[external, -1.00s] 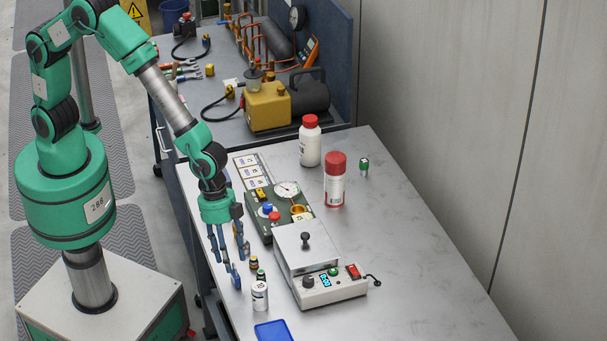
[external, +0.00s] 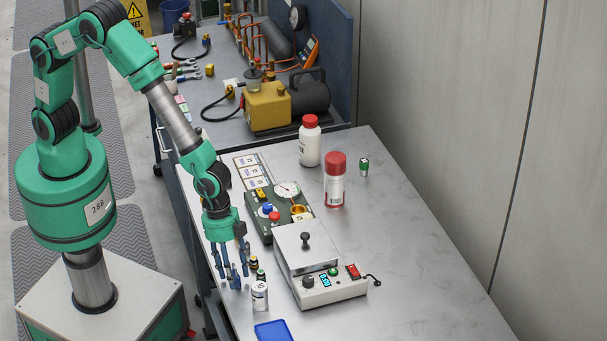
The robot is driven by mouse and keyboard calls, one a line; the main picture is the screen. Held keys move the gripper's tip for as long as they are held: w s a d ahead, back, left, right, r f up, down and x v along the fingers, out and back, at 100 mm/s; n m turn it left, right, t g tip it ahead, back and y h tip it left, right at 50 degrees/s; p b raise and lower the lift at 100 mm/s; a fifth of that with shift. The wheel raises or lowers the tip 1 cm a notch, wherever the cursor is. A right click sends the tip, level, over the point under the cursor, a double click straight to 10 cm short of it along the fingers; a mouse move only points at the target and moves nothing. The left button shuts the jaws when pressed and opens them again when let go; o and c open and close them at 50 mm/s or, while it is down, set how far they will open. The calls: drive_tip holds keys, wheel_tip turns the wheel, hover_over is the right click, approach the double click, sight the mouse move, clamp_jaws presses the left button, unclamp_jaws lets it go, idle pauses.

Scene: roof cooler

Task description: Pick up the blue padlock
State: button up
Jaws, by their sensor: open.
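A small blue shape (external: 235,279), which looks like the blue padlock, is at the left edge of the metal bench, among my fingertips. The dark blue fingers partly hide it and are close to it in colour, so its outline is hard to tell. My gripper (external: 231,268) points down over that edge with its fingers apart. I cannot tell whether a finger touches the blue shape.
Small dark bottles (external: 261,276) and a white can (external: 260,296) stand just right of my gripper. A grey box device (external: 318,287) and a green gauge panel (external: 262,228) lie further right. A blue tray (external: 273,331) is in front.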

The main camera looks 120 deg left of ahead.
idle(0.5)
clamp_jaws()
drive_tip(key=shift+r, duration=0.1)
drive_tip(key=shift+r, duration=0.8)
drive_tip(key=shift+p+v, duration=0.45)
drive_tip(key=shift+v, duration=0.55)
drive_tip(key=s+a+r, duration=0.1)
drive_tip(key=s+a, duration=0.1)
drive_tip(key=s, duration=1.3)
drive_tip(key=shift+s+p, duration=0.2)
drive_tip(key=shift+p, duration=0.1)
drive_tip(key=shift+r, duration=0.15)
